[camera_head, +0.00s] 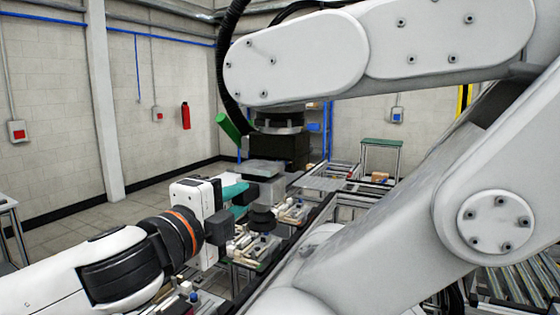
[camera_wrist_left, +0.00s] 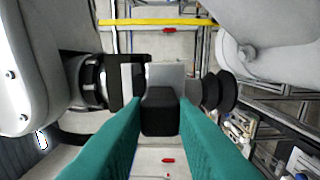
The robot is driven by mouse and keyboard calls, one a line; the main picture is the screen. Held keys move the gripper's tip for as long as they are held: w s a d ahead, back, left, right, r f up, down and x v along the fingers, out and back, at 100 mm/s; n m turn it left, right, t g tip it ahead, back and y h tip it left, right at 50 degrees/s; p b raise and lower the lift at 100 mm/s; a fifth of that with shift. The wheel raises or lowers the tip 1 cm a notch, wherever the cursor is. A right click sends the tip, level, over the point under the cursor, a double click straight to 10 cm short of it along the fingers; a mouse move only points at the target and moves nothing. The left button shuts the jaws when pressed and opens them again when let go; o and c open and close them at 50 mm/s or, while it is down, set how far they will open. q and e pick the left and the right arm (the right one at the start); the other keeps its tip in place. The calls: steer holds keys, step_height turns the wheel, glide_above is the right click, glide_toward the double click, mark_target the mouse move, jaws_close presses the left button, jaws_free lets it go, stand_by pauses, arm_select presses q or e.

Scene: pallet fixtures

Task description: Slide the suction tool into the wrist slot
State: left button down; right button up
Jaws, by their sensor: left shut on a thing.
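My left gripper (camera_head: 240,191) has teal fingers and is shut on the suction tool (camera_head: 266,190), a grey block with a black round cup at its lower end. The tool hangs upright just below the dark wrist (camera_head: 280,150) of the large white arm (camera_head: 295,55). In the left wrist view, my left gripper (camera_wrist_left: 160,108) clamps a dark block of the suction tool (camera_wrist_left: 160,112). Its black cups (camera_wrist_left: 218,92) point right, and the large arm's black wrist (camera_wrist_left: 92,80) is close at left. I cannot tell whether tool and slot touch. My right gripper is out of view.
The large white arm's lower link (camera_head: 400,215) fills the right foreground. Fixtures with small parts (camera_head: 292,212) stand below and beyond the tool. A green cylinder (camera_head: 228,126) sticks out beside the wrist. A roller conveyor (camera_head: 510,290) is at lower right.

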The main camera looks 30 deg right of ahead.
mark_target(257, 201)
arm_select(q)
steer(key=shift+r, duration=0.1)
stand_by(0.3)
steer(key=shift+x, duration=0.8)
steer(key=shift+d+p, duration=0.1)
steer(key=shift+p, duration=0.2)
steer(key=shift+x, duration=0.75)
steer(key=shift+w+p, duration=0.15)
steer(key=shift+p, duration=0.2)
steer(key=shift+w+d, duration=0.35)
steer(key=shift+d, duration=0.2)
steer(key=shift+w+d+p, duration=0.1)
steer(key=shift+p, duration=0.2)
steer(key=shift+w+d, duration=0.3)
steer(key=shift+d, duration=0.15)
steer(key=shift+w+d+p, duration=0.1)
steer(key=shift+w+p, duration=0.05)
steer(key=shift+p, duration=0.15)
